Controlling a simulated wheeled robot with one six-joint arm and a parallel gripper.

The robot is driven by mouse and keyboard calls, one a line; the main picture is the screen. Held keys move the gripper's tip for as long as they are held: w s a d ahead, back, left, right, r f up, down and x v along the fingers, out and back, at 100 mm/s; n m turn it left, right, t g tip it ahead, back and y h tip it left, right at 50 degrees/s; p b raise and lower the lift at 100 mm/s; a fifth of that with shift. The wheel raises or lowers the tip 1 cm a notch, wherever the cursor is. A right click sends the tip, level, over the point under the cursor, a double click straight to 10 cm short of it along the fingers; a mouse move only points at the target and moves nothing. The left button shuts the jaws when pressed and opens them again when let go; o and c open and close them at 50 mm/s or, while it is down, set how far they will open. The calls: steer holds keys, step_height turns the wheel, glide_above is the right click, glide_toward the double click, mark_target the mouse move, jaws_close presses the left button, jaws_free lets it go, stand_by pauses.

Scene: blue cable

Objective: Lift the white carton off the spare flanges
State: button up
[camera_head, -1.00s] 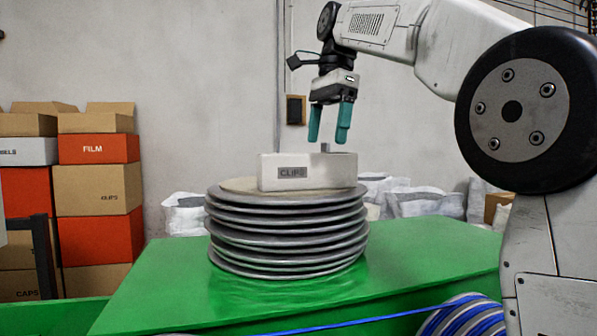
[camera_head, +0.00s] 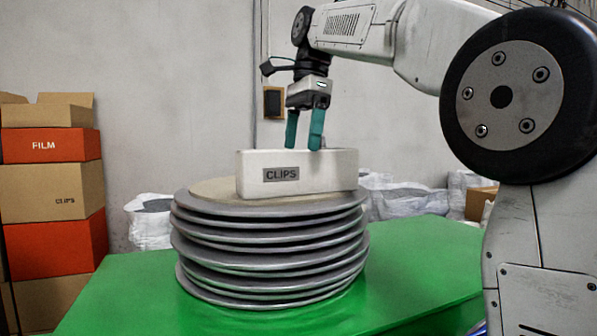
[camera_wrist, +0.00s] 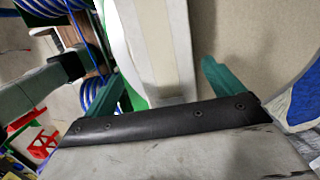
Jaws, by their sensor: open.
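The white carton (camera_head: 318,172), labelled CLIPS, lies flat on top of the spare flanges (camera_head: 268,243), a stack of several grey discs with a beige top face. My gripper (camera_head: 303,146) points down with its two teal fingers apart. In the head view its tips are at the height of the carton's top edge, and the right finger overlaps that edge. In the wrist view the carton (camera_wrist: 155,45) shows as a pale strip between the open fingers (camera_wrist: 165,85). Whether a finger touches it I cannot tell.
The stack stands on a green table (camera_head: 415,255) with bare surface to its right. Stacked boxes (camera_head: 62,190) stand at the left, and white sacks (camera_head: 408,200) lie behind. Coils of blue cable (camera_wrist: 102,92) show in the wrist view.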

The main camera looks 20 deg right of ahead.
mark_target(298, 160)
steer(key=f, duration=0.4)
steer(key=shift+w+a, duration=0.25)
steer(key=shift+w, duration=0.1)
steer(key=shift+a+f, duration=0.1)
steer(key=shift+f, duration=0.45)
steer(key=shift+r, duration=0.1)
steer(key=c, duration=1.8)
